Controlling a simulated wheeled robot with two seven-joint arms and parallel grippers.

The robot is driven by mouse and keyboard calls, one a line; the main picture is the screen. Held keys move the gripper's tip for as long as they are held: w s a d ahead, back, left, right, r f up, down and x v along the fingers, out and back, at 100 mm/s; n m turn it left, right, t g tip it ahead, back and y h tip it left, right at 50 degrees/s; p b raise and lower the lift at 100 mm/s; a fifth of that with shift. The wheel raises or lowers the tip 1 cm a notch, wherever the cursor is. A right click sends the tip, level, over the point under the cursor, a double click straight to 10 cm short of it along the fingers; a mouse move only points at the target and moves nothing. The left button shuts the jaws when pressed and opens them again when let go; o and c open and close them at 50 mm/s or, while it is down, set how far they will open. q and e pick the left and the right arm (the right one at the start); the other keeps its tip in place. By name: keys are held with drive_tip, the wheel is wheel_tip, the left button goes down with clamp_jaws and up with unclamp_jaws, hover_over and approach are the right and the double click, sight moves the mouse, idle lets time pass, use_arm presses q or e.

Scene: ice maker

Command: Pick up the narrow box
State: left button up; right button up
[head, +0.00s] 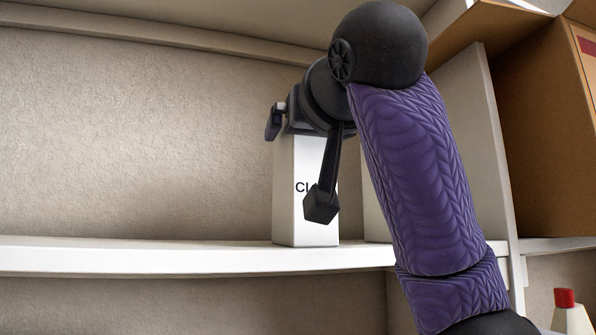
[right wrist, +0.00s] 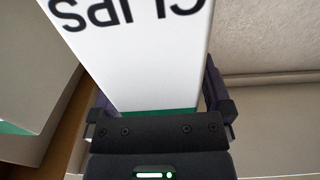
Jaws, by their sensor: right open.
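The narrow box is a tall white box (head: 305,226) with dark lettering, standing upright on the white shelf (head: 150,257). In the right wrist view its white face (right wrist: 150,70) reads "CLIPS" upside down, with a green edge at the gripper end. My right gripper (head: 298,163) is open at the top of the box, with one finger on each side of it. In the right wrist view the box lies between the two fingers (right wrist: 158,95), and a small gap shows at the right finger. Contact on the left side is unclear. My left gripper is not in view.
Another pale box (head: 376,218) stands just right of the narrow box, partly hidden by my arm. A shelf divider (head: 485,130) and a brown carton (head: 545,130) are farther right. A red-capped bottle (head: 570,312) is at lower right. The shelf is clear to the left.

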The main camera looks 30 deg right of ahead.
clamp_jaws()
idle(0.5)
